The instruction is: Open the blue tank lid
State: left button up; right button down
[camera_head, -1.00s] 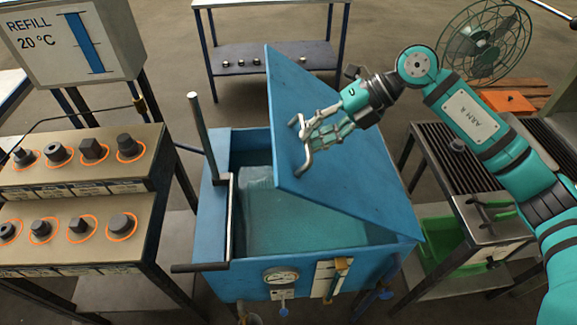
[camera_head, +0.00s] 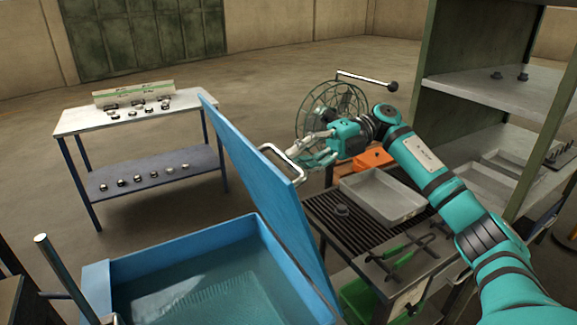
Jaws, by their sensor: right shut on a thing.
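The blue tank (camera_head: 185,246) stands at the lower left with water in it. Its blue lid (camera_head: 262,178) is swung up on the right side and stands steeply, leaving the tank's top uncovered. A pale metal handle (camera_head: 279,152) sticks out from the lid's right-hand face. My right gripper (camera_head: 305,153) is shut on the lid handle, with its arm coming in from the right. Its fingers partly cover the handle. My left gripper is not in view.
A slatted bench (camera_head: 333,222) right of the lid holds a grey tray (camera_head: 384,197) and green-handled tongs (camera_head: 400,257). A shelf unit (camera_head: 500,100) is at the right. A two-level table (camera_head: 135,118) is at the back left, with open floor around it.

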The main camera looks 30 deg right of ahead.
dwell(0.3)
jog(key=c, duration=1.3)
grip_release()
jog(key=shift+c, duration=0.2)
jog(key=d+r, duration=0.1)
jog(key=d, duration=1.1)
jog(key=shift+r, duration=0.25)
